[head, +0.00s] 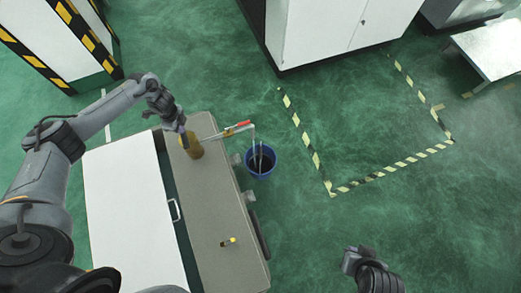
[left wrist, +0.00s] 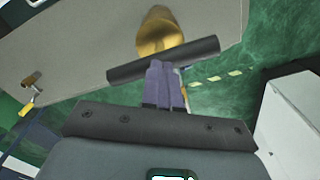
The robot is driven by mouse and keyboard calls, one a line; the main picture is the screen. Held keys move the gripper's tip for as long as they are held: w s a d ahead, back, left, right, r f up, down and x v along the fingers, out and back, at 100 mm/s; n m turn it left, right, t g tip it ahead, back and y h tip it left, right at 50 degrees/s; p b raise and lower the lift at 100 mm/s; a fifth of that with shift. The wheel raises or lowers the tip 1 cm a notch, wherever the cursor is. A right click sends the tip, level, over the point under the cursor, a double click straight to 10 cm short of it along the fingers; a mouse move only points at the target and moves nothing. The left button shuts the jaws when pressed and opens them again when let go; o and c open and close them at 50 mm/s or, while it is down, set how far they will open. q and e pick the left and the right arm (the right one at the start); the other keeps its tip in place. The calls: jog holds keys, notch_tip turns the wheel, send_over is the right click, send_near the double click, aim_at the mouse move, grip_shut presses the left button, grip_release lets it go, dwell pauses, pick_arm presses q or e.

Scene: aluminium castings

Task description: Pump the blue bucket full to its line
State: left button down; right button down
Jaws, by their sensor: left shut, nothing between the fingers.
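The blue bucket (head: 261,173) stands on the green floor, right of the cart. A pipe (head: 218,135) with a red part (head: 239,126) runs out from the brass pump (head: 192,149) and bends down over it. The bucket's inside is dark; I cannot make out a line or water level. My left gripper (head: 184,138) is over the pump. In the left wrist view its purple fingers (left wrist: 164,72) are shut and empty, with tips at a dark bar (left wrist: 125,72) across the brass pump body (left wrist: 158,32); contact is unclear. My right gripper (head: 350,262) is at lower right, away from everything.
The pump stands on a grey-brown cart top (head: 215,205) beside a white panel (head: 130,215). A small yellow and black item (head: 228,242) lies on the cart. A white cabinet (head: 325,30) stands behind. Striped tape (head: 375,177) marks clear floor at the right.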

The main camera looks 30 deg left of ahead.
pick_arm(q)
jog(key=shift+f+b, duration=1.1)
jog(key=shift+f, duration=0.55)
jog(key=shift+r, duration=0.15)
notch_tip(320, 180, up, 3)
jog(key=p, duration=0.3)
jog(key=shift+r+p, duration=0.15)
jog(key=shift+p, duration=0.15)
notch_tip(320, 180, up, 10)
jog(key=p, duration=0.9)
jog(key=shift+f, duration=0.2)
